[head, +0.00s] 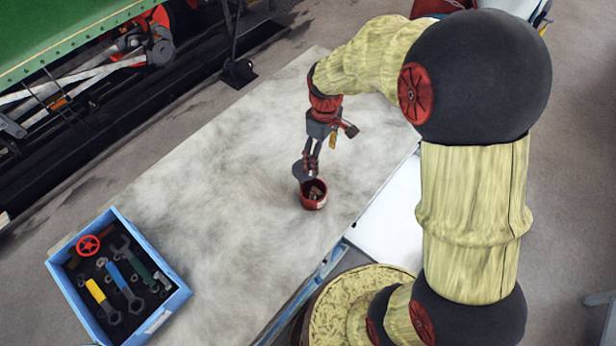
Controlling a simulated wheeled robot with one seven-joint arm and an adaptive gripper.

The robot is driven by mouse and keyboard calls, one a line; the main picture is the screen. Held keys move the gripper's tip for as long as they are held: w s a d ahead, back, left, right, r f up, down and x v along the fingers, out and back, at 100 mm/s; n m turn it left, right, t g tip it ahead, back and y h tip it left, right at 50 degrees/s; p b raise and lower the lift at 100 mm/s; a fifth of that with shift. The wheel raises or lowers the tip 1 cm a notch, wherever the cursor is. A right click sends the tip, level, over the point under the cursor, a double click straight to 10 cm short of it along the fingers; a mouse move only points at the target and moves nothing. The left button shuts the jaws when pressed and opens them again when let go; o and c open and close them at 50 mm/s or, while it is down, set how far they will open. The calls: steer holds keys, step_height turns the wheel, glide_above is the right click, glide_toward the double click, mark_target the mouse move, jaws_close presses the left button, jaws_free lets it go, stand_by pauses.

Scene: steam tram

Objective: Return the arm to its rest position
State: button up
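My arm reaches in from the right and bends over the grey table (225,150). My gripper (310,168) points down just above and behind a small red pot (315,204) on the table. The pot is open at the top, and small light and dark pieces show inside it. A dark grey round piece (298,171) shows at the pot's back left, beside the fingertips. I cannot tell whether the gripper touches it or the pot. The fingers are too small to tell whether they are open or shut.
A blue crate (170,305) with spanners, nuts and a red handwheel (88,245) stands at the table's near left end. The green tram (60,35) with its rods is at upper left. The table's middle is clear.

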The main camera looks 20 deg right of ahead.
stand_by(0.3)
steer(key=s+r+m+t+b, duration=0.2)
steer(key=s+r+b, duration=0.3)
steer(key=s, duration=0.5)
steer(key=s+r+m+t+b, duration=0.3)
steer(key=s+r+m+b, duration=0.1)
steer(key=s, duration=0.6)
steer(key=m+b, duration=0.1)
steer(key=b, duration=0.1)
steer(key=shift+a+r+m+t+b, duration=0.25)
steer(key=shift+r+m+t+b, duration=0.05)
steer(key=shift+r+b, duration=0.1)
steer(key=shift+w, duration=0.1)
steer(key=shift+c, duration=0.4)
